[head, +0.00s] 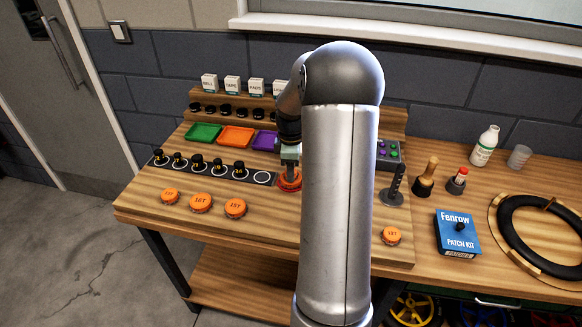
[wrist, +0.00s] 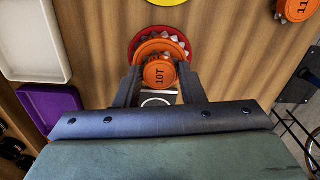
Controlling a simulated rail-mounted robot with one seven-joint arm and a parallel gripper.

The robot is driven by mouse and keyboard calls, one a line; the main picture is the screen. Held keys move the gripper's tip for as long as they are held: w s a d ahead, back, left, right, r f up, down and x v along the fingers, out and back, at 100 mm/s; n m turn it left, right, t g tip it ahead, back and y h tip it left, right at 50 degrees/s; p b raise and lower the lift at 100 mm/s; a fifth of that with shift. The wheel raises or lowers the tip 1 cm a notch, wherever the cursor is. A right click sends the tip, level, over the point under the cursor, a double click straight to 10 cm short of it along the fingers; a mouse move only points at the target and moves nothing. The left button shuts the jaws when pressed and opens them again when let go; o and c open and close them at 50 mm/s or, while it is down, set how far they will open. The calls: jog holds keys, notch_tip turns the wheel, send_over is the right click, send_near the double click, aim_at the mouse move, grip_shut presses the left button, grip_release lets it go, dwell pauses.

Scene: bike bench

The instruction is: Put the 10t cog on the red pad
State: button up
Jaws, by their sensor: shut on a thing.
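The orange 10t cog (wrist: 160,74), its "10T" label readable in the wrist view, is between the fingers of my gripper (wrist: 157,88), which is shut on it. In the head view the gripper (head: 290,160) points down with the orange cog (head: 289,178) at its tip, partly hidden by my arm. The red pad (wrist: 134,46) shows as a red rim around the far side of the cog; it also shows in the head view (head: 281,187). The cog is over the pad; I cannot tell whether it touches it.
Orange cogs (head: 201,202) lie at the bench's front left, and another cog (head: 391,236) lies right of my arm. A black strip with knobs (head: 208,167) and coloured trays (head: 236,136) stand behind. A yellow pad (wrist: 168,2) lies past the red one. A patch kit (head: 456,232) is at right.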

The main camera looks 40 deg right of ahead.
jog(key=shift+f, duration=0.15)
jog(key=o, duration=1)
notch_tip(320, 180, up, 12)
jog(key=s+a+r+m, duration=0.1)
jog(key=s+a+m, duration=0.25)
jog(key=a, duration=1.05)
jog(key=s+a+f+m, duration=0.2)
jog(key=s+a, duration=0.3)
jog(key=s, duration=0.1)
jog(key=s+a+f+m, duration=0.1)
jog(key=s+a+f, duration=0.1)
jog(key=s+a, duration=0.3)
jog(key=s+a+f+m+b, duration=0.1)
jog(key=s+a+f+m, duration=0.1)
jog(key=s+a, duration=0.3)
jog(key=shift+s+m+t, duration=0.3)
jog(key=shift+s+m, duration=0.05)
jog(key=shift+s, duration=0.45)
